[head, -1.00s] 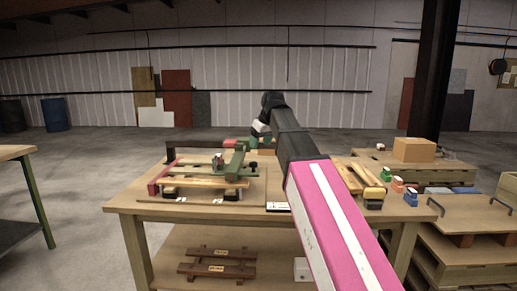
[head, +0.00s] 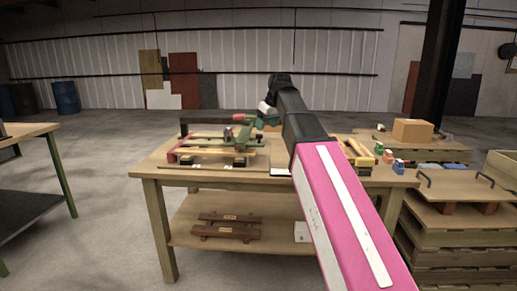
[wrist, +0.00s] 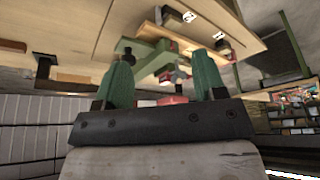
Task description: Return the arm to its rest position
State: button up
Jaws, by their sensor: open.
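My arm, with its pink-and-white link (head: 345,215) and black forearm (head: 300,122), reaches forward and up over the right part of the wooden workbench (head: 150,178). My gripper shows best in the wrist view (wrist: 163,75), where its two green fingers stand apart with nothing held between them. In the head view the gripper is small and partly hidden behind the forearm. Beyond the fingers, the wrist view shows the green clamp-like fixture (wrist: 150,52) on the bench, tilted in the picture. I cannot tell exactly how far the fingers are from it.
Stacked pallets (head: 440,235) stand close on the right. Open floor lies at left, before another table (head: 30,130).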

jog(key=s+d+f+m, duration=0.1)
jog(key=s+d+f, duration=0.15)
jog(key=f, duration=0.65)
jog(key=s+d+f+m+g+h, duration=0.1)
jog(key=d+f+m, duration=0.15)
jog(key=f, duration=0.65)
jog(key=s+d+f+m, duration=0.1)
jog(key=d+f, duration=0.2)
jog(key=f, duration=0.6)
jog(key=s+d+f+m+g+h, duration=0.1)
jog(key=s+d+f+m, duration=0.1)
jog(key=s+d+f, duration=0.2)
jog(key=s+d+f+m+g, duration=0.1)
jog(key=s+d+f, duration=0.2)
jog(key=s+f, duration=0.8)
notch_tip(320, 180, down, 6)
jog(key=shift+d+f+m+h, duration=0.1)
jog(key=shift+d+m+h, duration=0.25)
jog(key=shift+h, duration=0.05)
